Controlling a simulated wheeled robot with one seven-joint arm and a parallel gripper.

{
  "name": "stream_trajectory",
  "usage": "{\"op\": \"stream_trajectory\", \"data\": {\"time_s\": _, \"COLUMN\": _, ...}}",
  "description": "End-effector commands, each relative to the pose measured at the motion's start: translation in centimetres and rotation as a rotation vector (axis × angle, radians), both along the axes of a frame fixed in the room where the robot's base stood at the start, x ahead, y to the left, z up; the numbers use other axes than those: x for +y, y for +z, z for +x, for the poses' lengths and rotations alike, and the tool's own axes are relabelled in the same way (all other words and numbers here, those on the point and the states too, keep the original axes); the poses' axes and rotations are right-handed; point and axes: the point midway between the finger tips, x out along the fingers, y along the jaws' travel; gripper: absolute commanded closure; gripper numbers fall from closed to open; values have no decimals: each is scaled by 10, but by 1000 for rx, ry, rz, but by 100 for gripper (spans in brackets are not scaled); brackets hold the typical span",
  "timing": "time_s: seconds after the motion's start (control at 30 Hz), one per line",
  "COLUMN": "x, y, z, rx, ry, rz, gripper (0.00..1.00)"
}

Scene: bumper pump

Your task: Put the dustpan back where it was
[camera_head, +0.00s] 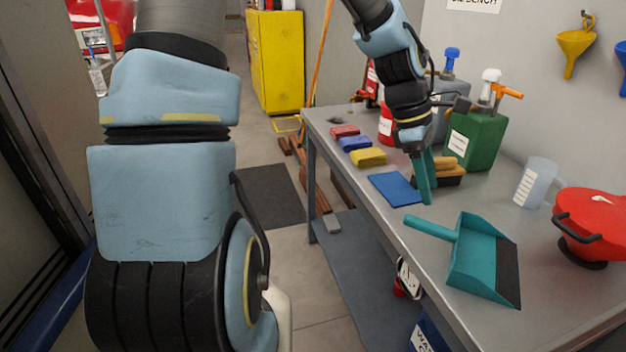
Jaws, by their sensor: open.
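The teal dustpan (474,262) lies on the grey workbench (545,290), near its front edge. Its handle points to the back left, and its dark lip faces right. My gripper (426,192) points down over the bench, beyond the handle's end and apart from it in the picture. It is open, seen nearly edge-on, with nothing visible between its teal fingers. A blue cloth or mat (393,189) lies flat just left of the fingers. A brush with a wooden top (451,168) is behind them, partly hidden.
Red, blue and yellow folded cloths (368,157) lie along the bench's left side. A green can (475,140), a clear jug (535,182) and a red lidded container (592,220) stand right and behind. Funnels (575,48) hang on the wall. Bare bench surrounds the dustpan.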

Motion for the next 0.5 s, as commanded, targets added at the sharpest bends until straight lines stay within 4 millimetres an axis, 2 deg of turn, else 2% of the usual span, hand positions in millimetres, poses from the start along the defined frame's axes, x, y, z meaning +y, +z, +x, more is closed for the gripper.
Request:
{"op": "stream_trajectory", "data": {"time_s": 0.07, "x": 17, "y": -5, "z": 6, "rx": -44, "ry": -48, "rz": 16, "gripper": 40}}
{"op": "stream_trajectory", "data": {"time_s": 0.17, "x": 56, "y": -13, "z": 19, "rx": -139, "ry": -172, "rz": 50, "gripper": 40}}
{"op": "stream_trajectory", "data": {"time_s": 0.33, "x": 147, "y": -18, "z": 38, "rx": -313, "ry": -473, "rz": 135, "gripper": 40}}
{"op": "stream_trajectory", "data": {"time_s": 0.5, "x": 230, "y": -13, "z": 37, "rx": -426, "ry": -775, "rz": 208, "gripper": 40}}
